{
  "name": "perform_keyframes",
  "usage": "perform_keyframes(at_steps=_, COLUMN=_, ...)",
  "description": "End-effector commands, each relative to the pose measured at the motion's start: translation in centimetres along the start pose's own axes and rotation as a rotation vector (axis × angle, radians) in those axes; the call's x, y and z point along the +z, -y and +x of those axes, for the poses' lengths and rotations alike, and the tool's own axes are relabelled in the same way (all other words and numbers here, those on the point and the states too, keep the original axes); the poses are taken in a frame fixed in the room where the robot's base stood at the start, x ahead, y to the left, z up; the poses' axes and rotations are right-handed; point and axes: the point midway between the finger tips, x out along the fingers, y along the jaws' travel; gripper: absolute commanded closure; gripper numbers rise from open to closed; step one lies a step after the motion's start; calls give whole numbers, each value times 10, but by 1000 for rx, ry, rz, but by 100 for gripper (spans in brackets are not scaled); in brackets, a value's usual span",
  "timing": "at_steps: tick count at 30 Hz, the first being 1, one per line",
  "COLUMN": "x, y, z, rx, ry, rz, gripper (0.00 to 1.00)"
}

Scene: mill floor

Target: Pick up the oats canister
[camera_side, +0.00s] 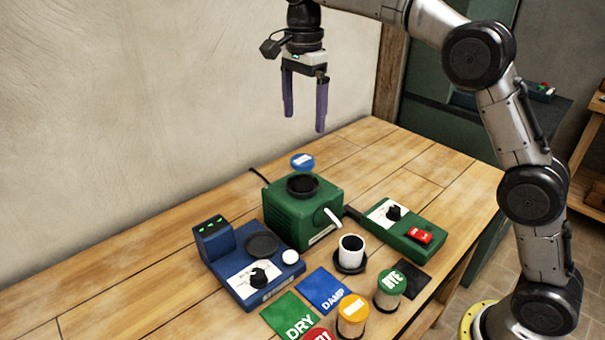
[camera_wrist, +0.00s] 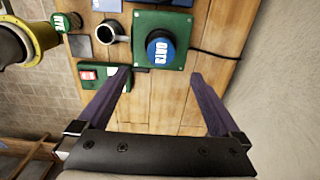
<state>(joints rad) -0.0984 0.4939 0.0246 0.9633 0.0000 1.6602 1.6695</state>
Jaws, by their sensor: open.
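The oats canister shows mainly as its blue lid (camera_side: 302,161), above the black hopper of the green mill (camera_side: 295,225). Its pale body is hard to make out against the wood. In the wrist view the lid (camera_wrist: 160,48), with white lettering, lies over the mill, with a dark ring around it. My gripper (camera_side: 304,122) is open and empty, pointing down above the lid and apart from it. In the wrist view its two purple fingers (camera_wrist: 160,76) are spread, with the lid just beyond their tips, between their lines.
A blue scale (camera_side: 250,268) stands left of the mill, and a green control box (camera_side: 400,226) with a red switch stands right. In front are a white cup (camera_side: 351,248), a yellow-lidded canister (camera_side: 352,315), a green-lidded canister (camera_side: 391,288) and coloured mats. The wall rises behind the table.

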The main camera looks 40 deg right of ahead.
Motion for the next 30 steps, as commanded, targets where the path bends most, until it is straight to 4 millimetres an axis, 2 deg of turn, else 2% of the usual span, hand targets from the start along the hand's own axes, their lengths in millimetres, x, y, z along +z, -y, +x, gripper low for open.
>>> perform_keyframes(at_steps=3, x=0, y=-2, z=25, rx=6, ry=-1, rz=0, gripper=0)
perform_keyframes(at_steps=9, x=0, y=-1, z=56, rx=2, ry=0, rz=0, gripper=0)
perform_keyframes(at_steps=17, x=0, y=0, z=73, rx=1, ry=0, rz=0, gripper=0)
perform_keyframes(at_steps=24, x=2, y=1, z=107, rx=2, ry=0, rz=-1, gripper=0)
perform_keyframes(at_steps=30, x=2, y=2, z=118, rx=-1, ry=0, rz=-1, gripper=0)
